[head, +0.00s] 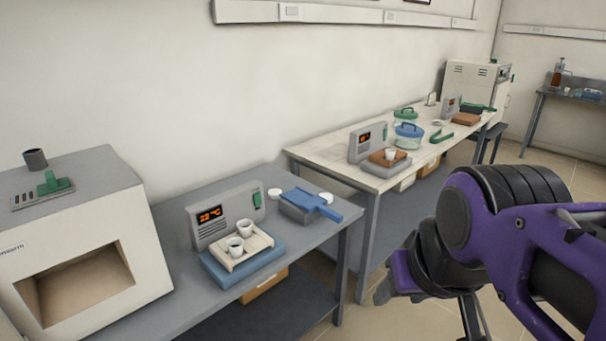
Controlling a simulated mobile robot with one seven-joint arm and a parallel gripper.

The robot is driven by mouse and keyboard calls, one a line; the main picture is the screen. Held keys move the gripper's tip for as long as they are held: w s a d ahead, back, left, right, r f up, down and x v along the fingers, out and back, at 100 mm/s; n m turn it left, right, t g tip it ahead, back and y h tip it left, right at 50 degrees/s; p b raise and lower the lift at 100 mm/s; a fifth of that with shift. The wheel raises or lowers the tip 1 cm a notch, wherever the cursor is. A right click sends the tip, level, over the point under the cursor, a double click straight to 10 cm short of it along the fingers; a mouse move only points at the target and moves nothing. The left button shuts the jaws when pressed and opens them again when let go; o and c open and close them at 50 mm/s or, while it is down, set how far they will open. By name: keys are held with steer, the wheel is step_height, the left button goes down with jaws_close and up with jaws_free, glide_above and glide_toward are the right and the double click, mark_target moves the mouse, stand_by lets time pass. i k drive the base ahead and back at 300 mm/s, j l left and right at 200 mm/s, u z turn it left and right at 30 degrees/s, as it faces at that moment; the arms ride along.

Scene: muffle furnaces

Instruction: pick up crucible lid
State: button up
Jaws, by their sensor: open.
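Two small white round pieces that look like crucible lids lie on the near grey table, one (274,193) left of a blue-handled grey pan and one (326,198) at its right, partly hidden by the blue part. Another white crucible (390,154) stands on a brown block on the far table. My gripper (428,305) is at the lower right, in front of the tables and apart from all these things. It is open, seems empty, and is partly cut off by the bottom edge.
A box furnace (75,245) with an open mouth fills the left. A grey controller (228,214) with an orange display stands behind the tray. The blue-handled pan (305,205) sits by the near table's right end. The far table (335,160) carries several glass and green items.

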mark_target(328, 196)
steer(key=i+l+u, duration=0.15)
steer(key=u, duration=0.3)
steer(key=i+l+u, duration=0.15)
steer(key=u, duration=0.3)
steer(key=i+l+u, duration=0.1)
steer(key=l, duration=0.15)
steer(key=i+l+u, duration=0.1)
steer(key=l, duration=0.2)
steer(key=i+l+u, duration=0.1)
steer(key=l, duration=0.15)
steer(key=i+l, duration=0.15)
steer(key=l, duration=0.25)
steer(key=i+l+u, duration=0.1)
steer(key=l, duration=0.3)
steer(key=i+l, duration=0.15)
steer(key=l, duration=0.25)
steer(key=i+l+u, duration=0.1)
steer(key=l, duration=0.3)
